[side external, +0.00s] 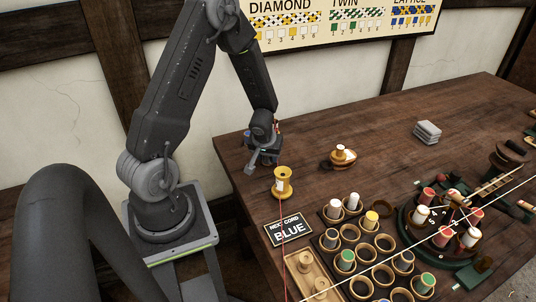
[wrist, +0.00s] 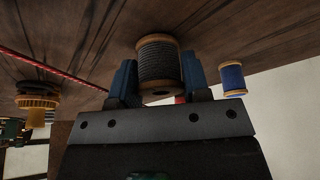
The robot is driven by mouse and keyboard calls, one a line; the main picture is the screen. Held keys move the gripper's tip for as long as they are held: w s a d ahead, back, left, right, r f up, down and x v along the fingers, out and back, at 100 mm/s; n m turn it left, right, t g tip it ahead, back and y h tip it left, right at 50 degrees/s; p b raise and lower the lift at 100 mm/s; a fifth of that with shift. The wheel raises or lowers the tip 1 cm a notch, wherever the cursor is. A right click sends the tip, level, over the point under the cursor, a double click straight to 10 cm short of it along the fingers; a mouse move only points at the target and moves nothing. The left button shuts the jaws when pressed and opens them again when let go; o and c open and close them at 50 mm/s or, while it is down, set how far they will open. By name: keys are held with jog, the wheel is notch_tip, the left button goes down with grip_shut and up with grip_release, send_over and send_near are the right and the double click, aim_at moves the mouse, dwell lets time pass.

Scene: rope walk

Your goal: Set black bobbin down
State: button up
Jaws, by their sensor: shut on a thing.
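The black bobbin (wrist: 158,65), a dark-wound spool with pale wooden flanges, is between the blue fingers of my gripper (wrist: 158,85) in the wrist view. My gripper (side external: 262,158) is shut on it, low over the far left part of the table in the side view. There the bobbin is mostly hidden by the gripper and too small to make out. I cannot tell whether it touches the table (side external: 310,120). A blue bobbin (wrist: 232,78) stands apart, just right of the gripper in the wrist view.
A yellow spool (side external: 283,182) with a red cord stands close to the gripper. A sign (side external: 289,230) reads "NEXT CORD BLUE". A rack of cups (side external: 385,243) with several bobbins is at the front. A round wooden piece (side external: 342,158) lies right of the gripper. Bare table lies behind it.

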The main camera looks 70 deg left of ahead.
jog(key=shift+f, duration=0.15)
jog(key=o, duration=0.9)
jog(key=s+d+r+m+t, duration=0.1)
jog(key=s+d+r+m, duration=0.15)
jog(key=d+r, duration=0.65)
jog(key=s+d+r+m+t, duration=0.1)
jog(key=s+d+r+m, duration=0.15)
jog(key=d+r, duration=0.75)
jog(key=s+d+r+m+h, duration=0.3)
jog(key=s+d+r+m, duration=0.1)
jog(key=s+r, duration=0.3)
notch_tip(320, 180, up, 3)
jog(key=shift+s+d+f+m+t, duration=0.15)
jog(key=shift+s+d+m+t, duration=0.05)
jog(key=shift+s+m+t, duration=0.25)
jog(key=shift+w, duration=0.1)
